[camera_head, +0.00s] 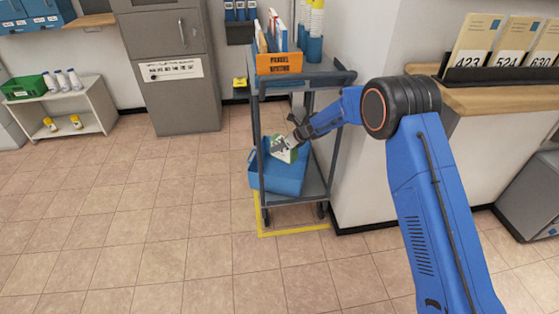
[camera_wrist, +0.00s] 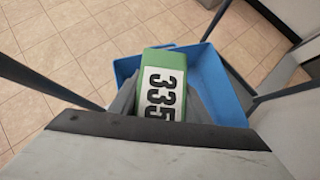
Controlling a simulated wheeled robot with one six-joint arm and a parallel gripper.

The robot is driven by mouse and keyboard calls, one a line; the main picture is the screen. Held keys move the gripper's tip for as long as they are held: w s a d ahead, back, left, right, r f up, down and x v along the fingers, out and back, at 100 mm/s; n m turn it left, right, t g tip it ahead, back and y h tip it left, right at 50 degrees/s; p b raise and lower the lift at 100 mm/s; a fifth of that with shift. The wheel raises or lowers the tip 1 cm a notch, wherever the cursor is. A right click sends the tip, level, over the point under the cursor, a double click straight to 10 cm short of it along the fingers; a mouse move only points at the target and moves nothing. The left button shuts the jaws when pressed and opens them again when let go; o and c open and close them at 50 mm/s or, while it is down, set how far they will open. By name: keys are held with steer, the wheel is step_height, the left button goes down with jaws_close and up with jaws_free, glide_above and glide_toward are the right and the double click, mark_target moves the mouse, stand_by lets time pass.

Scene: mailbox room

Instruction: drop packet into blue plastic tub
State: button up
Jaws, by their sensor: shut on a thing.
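The packet (camera_wrist: 163,85) is green with a white label reading 335. It is held between the fingers of my gripper (camera_wrist: 160,105), which is shut on it. The blue plastic tub (camera_head: 277,177) stands on the lower shelf of a grey cart. In the wrist view the tub (camera_wrist: 222,88) lies below and beyond the packet, which covers part of its inside. In the head view the packet (camera_head: 284,152) appears over the tub's upper part, with my gripper (camera_head: 288,146) reaching in from the right. I cannot tell whether the packet touches the tub.
The grey cart (camera_head: 317,187) has posts close around my gripper and an upper shelf with an orange bin (camera_head: 279,63). A wooden counter (camera_head: 500,98) with numbered packets is at the right. A grey cabinet (camera_head: 172,70) stands behind. The floor at the left is clear.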

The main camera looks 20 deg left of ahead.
step_height(320, 180, down, 17)
steer(key=shift+r, duration=0.1)
stand_by(0.5)
steer(key=shift+f, duration=0.6)
steer(key=o, duration=1.1)
steer(key=shift+s+d+f, duration=0.1)
steer(key=shift+c, duration=0.2)
steer(key=shift+r, duration=0.2)
steer(key=v, duration=1.2)
steer(key=shift+r, duration=0.5)
